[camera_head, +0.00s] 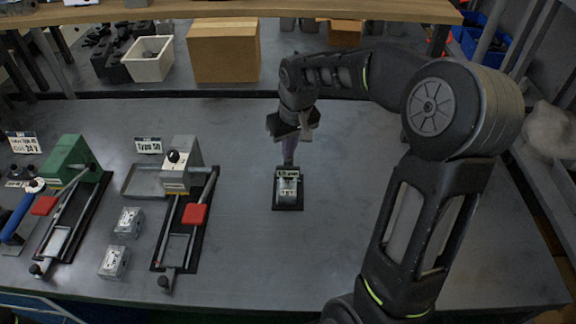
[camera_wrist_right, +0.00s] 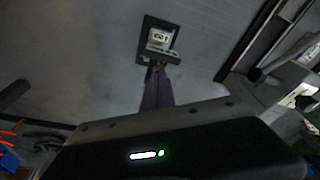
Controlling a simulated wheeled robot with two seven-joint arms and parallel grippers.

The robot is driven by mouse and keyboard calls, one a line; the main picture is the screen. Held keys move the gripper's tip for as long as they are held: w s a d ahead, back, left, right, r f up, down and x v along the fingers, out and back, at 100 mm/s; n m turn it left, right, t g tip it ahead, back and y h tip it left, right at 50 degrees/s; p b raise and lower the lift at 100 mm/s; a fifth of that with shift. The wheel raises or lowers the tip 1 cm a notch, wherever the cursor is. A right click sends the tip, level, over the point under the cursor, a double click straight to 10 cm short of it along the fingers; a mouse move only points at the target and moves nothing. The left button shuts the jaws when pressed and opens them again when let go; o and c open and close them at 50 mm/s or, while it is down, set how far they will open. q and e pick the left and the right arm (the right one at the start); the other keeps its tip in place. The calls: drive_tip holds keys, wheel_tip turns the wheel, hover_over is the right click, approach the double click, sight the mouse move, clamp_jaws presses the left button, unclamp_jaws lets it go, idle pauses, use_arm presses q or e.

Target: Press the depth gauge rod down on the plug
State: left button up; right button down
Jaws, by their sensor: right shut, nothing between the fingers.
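A small gauge station (camera_head: 288,188) stands on the table, with a black base and a light block bearing a label. My right gripper (camera_head: 289,162) points down at its far side, fingers shut and empty. In the right wrist view the purplish-grey fingers (camera_wrist_right: 157,68) reach the near edge of the station (camera_wrist_right: 160,37). I cannot tell whether they touch it. The rod and the plug cannot be told apart at this size; the fingers may hide part of them. My left gripper is not in view.
Two clamp fixtures stand at left, one with a green block (camera_head: 68,160), one with a grey block (camera_head: 183,165). Two small valve blocks (camera_head: 129,221) (camera_head: 113,262) lie near them. A cardboard box (camera_head: 224,52) is behind the table. The table around the station is clear.

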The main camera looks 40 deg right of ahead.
drive_tip(key=shift+f, duration=0.45)
idle(0.9)
drive_tip(key=shift+r+p, duration=0.7)
drive_tip(key=shift+r, duration=0.7)
drive_tip(key=shift+f, duration=0.1)
